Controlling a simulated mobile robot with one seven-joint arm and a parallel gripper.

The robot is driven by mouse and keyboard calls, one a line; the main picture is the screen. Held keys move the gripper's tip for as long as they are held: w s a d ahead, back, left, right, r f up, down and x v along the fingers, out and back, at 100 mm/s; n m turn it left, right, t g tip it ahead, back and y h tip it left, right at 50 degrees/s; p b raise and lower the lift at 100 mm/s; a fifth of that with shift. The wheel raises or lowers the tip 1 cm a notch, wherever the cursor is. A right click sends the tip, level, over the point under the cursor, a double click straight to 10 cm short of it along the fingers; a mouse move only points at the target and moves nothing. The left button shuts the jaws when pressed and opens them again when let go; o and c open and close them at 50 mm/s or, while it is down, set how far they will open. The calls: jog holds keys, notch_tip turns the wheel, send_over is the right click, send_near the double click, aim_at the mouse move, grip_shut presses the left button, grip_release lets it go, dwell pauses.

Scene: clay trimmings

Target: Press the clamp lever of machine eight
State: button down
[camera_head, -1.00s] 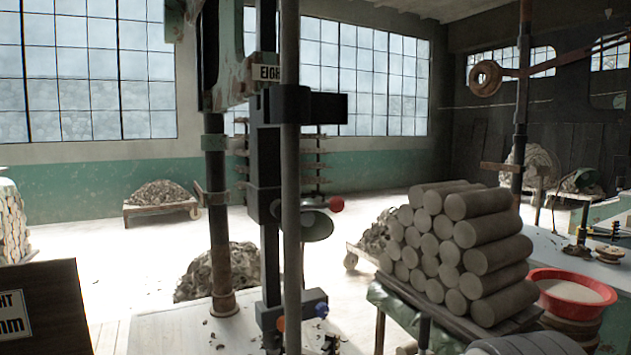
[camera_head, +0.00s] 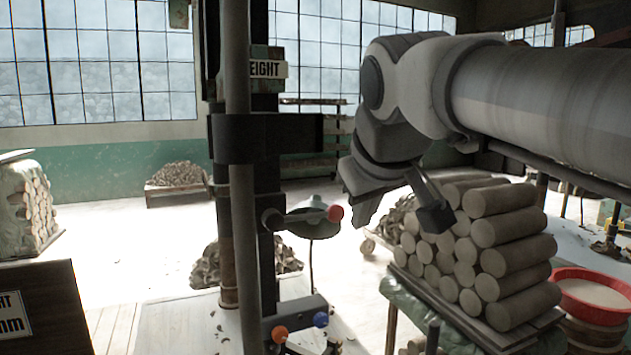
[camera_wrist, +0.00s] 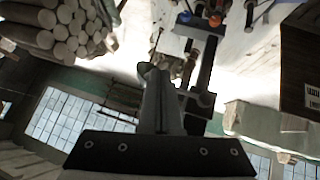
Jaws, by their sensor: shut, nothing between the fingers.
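Machine eight (camera_head: 265,140) is a dark upright column with a plate reading EIGHT (camera_head: 267,69). A grey lever with a red ball knob (camera_head: 335,213) sticks out to the right at mid-height. Low on the machine are an orange knob (camera_head: 279,335) and a blue knob (camera_head: 320,319). No label shows which is the clamp lever. My gripper (camera_head: 361,222) is right of the red knob in the head view; the depth gap cannot be told. In the wrist view my gripper (camera_wrist: 152,72) is shut and empty, with the orange knob (camera_wrist: 214,20) and blue knob (camera_wrist: 185,17) beyond it.
A stack of clay logs (camera_head: 475,250) stands on a table just right of the machine, below my arm. A red basin (camera_head: 590,292) is at the far right. A dark sign board (camera_head: 40,305) stands at the lower left. A trimmings cart (camera_head: 177,185) is behind.

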jog(key=w+a+r+n+t+p, duration=0.1)
jog(key=w+a+r, duration=0.4)
jog(key=r, duration=0.4)
jog(key=shift+r+n+y, duration=0.3)
jog(key=shift+r+n, duration=0.05)
jog(key=shift+n, duration=0.05)
jog(key=shift+w, duration=0.15)
send_over(330, 209)
jog(key=a, duration=0.2)
notch_tip(330, 209, down, 6)
jog(key=shift+w+r+p, duration=0.1)
jog(key=shift+r+p, duration=0.1)
jog(key=shift+p, duration=0.25)
jog(key=f, duration=0.1)
jog(key=d+f, duration=0.1)
jog(key=shift+f, duration=0.35)
jog(key=shift+s+d+f, duration=0.2)
jog(key=shift+d+f, duration=0.2)
jog(key=shift+f, duration=0.25)
jog(key=shift+d+f, duration=0.1)
jog(key=shift+f, duration=0.2)
